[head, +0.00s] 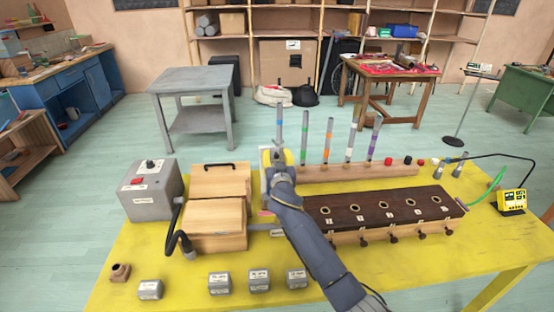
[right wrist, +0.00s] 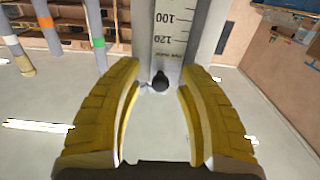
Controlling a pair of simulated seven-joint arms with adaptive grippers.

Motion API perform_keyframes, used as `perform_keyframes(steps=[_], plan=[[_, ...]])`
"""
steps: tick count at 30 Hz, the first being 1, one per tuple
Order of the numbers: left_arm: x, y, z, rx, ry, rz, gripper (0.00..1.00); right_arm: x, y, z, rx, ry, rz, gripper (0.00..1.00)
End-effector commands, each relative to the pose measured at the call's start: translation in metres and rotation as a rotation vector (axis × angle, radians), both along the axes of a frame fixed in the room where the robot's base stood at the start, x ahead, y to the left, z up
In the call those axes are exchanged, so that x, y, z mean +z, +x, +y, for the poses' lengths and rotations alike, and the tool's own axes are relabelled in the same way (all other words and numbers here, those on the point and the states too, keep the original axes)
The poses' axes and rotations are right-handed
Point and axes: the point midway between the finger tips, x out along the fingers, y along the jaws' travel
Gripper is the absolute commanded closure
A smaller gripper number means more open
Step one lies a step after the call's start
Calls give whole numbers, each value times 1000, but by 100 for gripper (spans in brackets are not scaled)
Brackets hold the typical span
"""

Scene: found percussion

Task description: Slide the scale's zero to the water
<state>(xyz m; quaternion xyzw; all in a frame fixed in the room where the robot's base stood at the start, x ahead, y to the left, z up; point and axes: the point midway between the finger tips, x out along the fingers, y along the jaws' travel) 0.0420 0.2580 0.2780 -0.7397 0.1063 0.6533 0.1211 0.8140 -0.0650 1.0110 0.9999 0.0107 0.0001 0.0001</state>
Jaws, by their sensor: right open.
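The scale (right wrist: 172,30) is a pale strip with black marks, 100 and 120 readable, in the right wrist view. A small dark knob (right wrist: 160,82) sits at its near end. My right gripper (right wrist: 160,72) has its yellow fingers spread, one on each side of the knob, with gaps visible. In the head view, my right gripper (head: 281,157) is at the left end of the row of tubes, in front of a tube with a blue band (head: 279,122). It hides most of the scale there. I cannot make out a water level. My left gripper is not in view.
Several banded tubes stand in a wooden rack (head: 345,173) on the yellow table (head: 115,262). A dark-topped box with round holes (head: 380,209) is in front. Wooden boxes (head: 208,217), a grey control box (head: 150,195) and small grey blocks (head: 220,284) lie left.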

Motion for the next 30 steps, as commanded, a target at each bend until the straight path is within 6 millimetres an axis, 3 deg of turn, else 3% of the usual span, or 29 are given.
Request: perform_keyframes(steps=[8, 21, 30], plan=[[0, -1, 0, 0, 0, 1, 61, -1, -23, 0, 1, 3, 1, 61], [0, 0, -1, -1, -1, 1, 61, -1, -94, -2, 0, 2, 1, 61], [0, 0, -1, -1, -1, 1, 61, -1, -117, -2, 0, 1, 1, 61]])
